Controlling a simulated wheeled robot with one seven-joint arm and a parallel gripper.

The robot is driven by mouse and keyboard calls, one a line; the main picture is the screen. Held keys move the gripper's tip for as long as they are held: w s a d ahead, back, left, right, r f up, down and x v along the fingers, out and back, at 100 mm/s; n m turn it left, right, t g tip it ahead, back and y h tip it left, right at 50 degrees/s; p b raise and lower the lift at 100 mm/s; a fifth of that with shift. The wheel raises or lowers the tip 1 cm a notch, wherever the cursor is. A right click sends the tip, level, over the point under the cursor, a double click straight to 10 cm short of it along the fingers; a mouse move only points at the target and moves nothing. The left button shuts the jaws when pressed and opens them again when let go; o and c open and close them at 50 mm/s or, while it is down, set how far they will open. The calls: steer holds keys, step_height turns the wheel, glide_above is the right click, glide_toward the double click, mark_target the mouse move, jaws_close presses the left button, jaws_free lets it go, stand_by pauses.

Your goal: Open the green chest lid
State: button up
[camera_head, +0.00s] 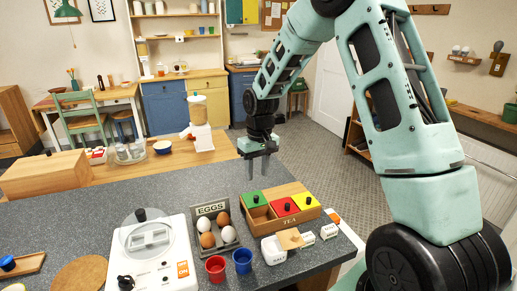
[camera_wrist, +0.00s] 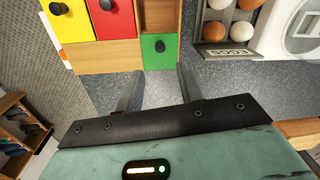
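The wooden TEA chest (camera_head: 268,221) stands on the dark counter with three coloured lids. The green lid (camera_head: 255,200) with a black knob is at its left end and looks flat and shut. In the wrist view the green lid (camera_wrist: 158,59) lies just beyond my fingertips, close to the chest's near edge there. My gripper (camera_head: 257,172) points down, above and behind the green lid. Its fingers are apart with nothing between them, as the wrist view of my gripper (camera_wrist: 158,83) also shows. It is not touching the lid.
The red lid (camera_head: 283,207) and yellow lid (camera_head: 305,202) sit right of the green one. An egg tray (camera_head: 228,238) stands close to the left. Small white containers (camera_head: 273,250) and red and blue cups (camera_head: 243,261) stand in front. The counter behind the egg tray is clear.

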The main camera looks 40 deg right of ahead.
step_height(320, 180, up, 9)
steer(key=b, duration=0.1)
steer(key=shift+d, duration=0.25)
stand_by(0.4)
